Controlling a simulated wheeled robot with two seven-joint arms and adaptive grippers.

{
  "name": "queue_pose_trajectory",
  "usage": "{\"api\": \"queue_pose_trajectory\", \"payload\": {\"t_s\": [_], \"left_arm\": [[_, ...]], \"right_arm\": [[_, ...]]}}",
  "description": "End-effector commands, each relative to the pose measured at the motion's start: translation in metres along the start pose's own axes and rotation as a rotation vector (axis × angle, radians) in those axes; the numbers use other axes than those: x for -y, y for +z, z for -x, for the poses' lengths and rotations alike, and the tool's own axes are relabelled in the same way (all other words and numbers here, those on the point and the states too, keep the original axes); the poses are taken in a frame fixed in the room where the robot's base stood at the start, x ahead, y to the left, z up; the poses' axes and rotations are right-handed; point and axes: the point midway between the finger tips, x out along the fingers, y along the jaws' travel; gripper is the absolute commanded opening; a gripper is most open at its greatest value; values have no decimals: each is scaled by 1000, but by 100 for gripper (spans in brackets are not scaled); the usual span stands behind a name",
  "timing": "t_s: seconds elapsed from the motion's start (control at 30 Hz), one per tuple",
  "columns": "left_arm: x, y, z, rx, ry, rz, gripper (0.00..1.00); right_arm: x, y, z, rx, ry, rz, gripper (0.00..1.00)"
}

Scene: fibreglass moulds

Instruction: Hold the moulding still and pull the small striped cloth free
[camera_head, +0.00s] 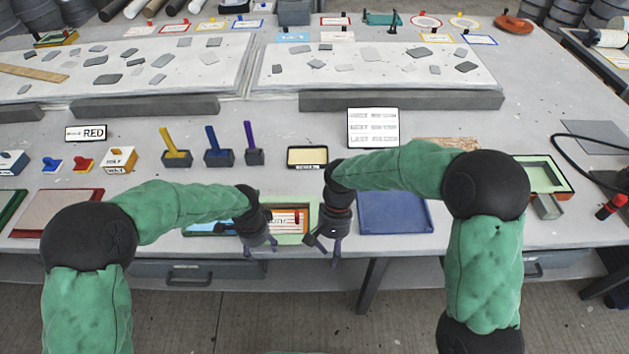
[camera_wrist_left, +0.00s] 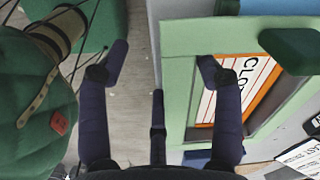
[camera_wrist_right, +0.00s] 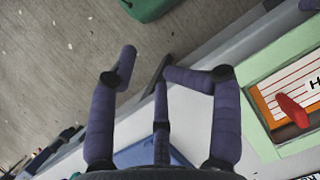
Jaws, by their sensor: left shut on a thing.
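The pale green moulding (camera_head: 312,213) lies near the table's front edge. Inside it is the striped cloth (camera_head: 284,220), white with red stripes and lettering in an orange surround; a red tab (camera_head: 297,217) stands on it. My left gripper (camera_head: 260,248) is at the moulding's front rim and shut on it; in the left wrist view, its fingers (camera_wrist_left: 164,70) straddle the rim (camera_wrist_left: 178,60), and the cloth (camera_wrist_left: 228,90) is partly hidden. My right gripper (camera_head: 323,247) is open and empty, in front of the moulding's right end. The right wrist view shows its fingers (camera_wrist_right: 147,72) over the floor, apart from the red tab (camera_wrist_right: 293,110).
A blue tray (camera_head: 395,212) lies right of the moulding. A yellow-topped tray (camera_head: 307,157) and several handled blocks (camera_head: 219,155) stand behind it. A light green tray (camera_head: 541,174) is at the far right. Bare tabletop (camera_head: 262,182) shows behind the moulding.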

Motion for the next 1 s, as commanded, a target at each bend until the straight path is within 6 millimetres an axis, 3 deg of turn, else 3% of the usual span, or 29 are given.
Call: {"api": "queue_pose_trajectory", "payload": {"t_s": [0.03, 0.3, 0.5, 0.6, 0.73, 1.0], "left_arm": [[4, 24, 4, 47, 17, 63, 23], [5, 24, 6, 47, 16, 63, 23], [5, 24, 6, 46, 16, 63, 23], [5, 24, 6, 47, 16, 63, 23], [5, 24, 6, 47, 16, 63, 23], [5, 24, 6, 46, 15, 63, 23]], "right_arm": [[10, -13, 18, -41, 15, 19, 48], [50, -74, 101, -255, 71, 70, 48], [66, -92, 140, -346, 92, 78, 48], [68, -95, 147, -364, 97, 79, 48], [68, -99, 142, -369, 99, 79, 48], [65, -113, 104, -366, 100, 78, 48]]}}
